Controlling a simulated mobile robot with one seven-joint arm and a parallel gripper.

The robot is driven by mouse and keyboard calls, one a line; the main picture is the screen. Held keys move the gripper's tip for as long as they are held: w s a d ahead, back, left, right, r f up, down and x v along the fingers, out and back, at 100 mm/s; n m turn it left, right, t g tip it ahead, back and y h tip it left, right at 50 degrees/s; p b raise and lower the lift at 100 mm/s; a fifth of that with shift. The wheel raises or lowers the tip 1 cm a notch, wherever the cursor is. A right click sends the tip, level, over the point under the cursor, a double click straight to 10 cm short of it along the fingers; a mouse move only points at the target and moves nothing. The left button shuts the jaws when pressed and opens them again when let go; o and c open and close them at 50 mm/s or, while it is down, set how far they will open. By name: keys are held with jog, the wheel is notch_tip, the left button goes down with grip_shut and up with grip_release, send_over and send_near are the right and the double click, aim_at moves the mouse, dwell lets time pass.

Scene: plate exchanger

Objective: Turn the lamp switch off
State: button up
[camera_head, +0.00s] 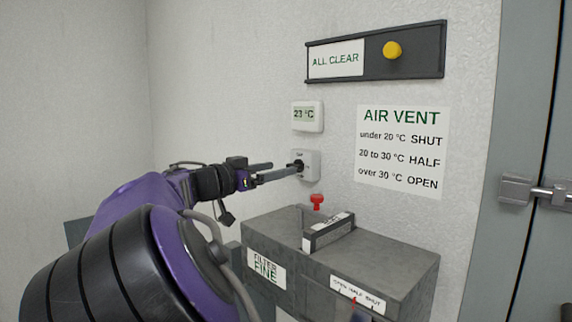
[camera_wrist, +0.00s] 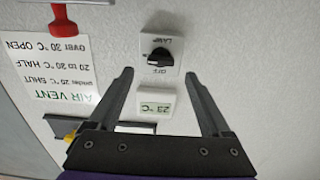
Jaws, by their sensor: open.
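The lamp switch (camera_head: 312,169) is a small white plate on the wall below the thermometer, with a black knob partly hidden by a fingertip. In the wrist view, which is upside down, the lamp switch (camera_wrist: 176,46) shows its black rotary knob (camera_wrist: 157,57) and the words LAMP and OFF. I cannot tell for sure which way the knob points. My gripper (camera_head: 286,168) reaches toward the switch from the left. In the wrist view my gripper (camera_wrist: 159,74) is open and empty, its fingers apart on either side of the knob's line.
The thermometer (camera_head: 307,116) reads 23 °C. An AIR VENT sign (camera_head: 402,150) and an ALL CLEAR panel (camera_head: 425,52) with a yellow knob hang nearby. A grey filter box (camera_head: 390,259) with a red knob (camera_head: 317,201) stands below. A grey door (camera_head: 530,120) is at right.

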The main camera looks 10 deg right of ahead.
aim_at(291, 165)
jog(key=x, duration=0.5)
grip_shut()
dwell(0.4)
